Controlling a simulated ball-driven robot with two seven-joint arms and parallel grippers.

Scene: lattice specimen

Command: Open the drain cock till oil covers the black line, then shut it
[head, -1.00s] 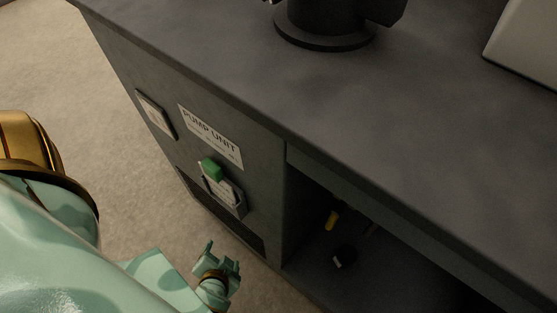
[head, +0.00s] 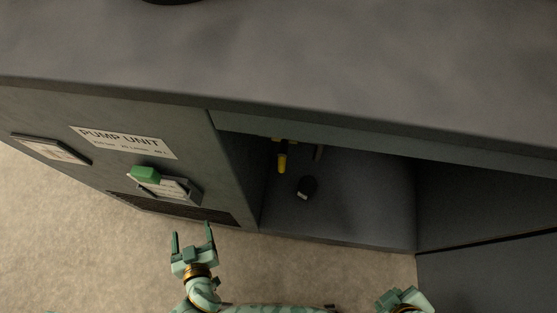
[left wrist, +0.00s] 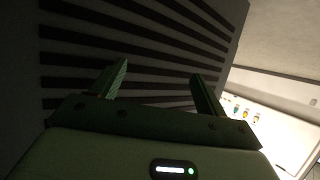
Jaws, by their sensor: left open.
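A yellow handle (head: 282,162), apparently the drain cock's lever, hangs in the open bay of the pump unit in the head view. Below it a small dark round vessel (head: 308,186) with a pale patch sits on the bay floor. No oil or black line can be made out. My left gripper (head: 192,234) is open and empty, outside the cabinet, left of and below the bay. In the left wrist view its spread fingers (left wrist: 156,76) face a slatted grille. My right gripper (head: 404,297) shows only partly at the bottom edge; its jaws are unclear.
The pump unit's front carries a nameplate (head: 123,141), a framed card (head: 50,149), a holder with a green-topped item (head: 146,174) and a dark vent grille (head: 170,207). The bay's left wall edge stands between my left gripper and the handle. The floor in front is clear.

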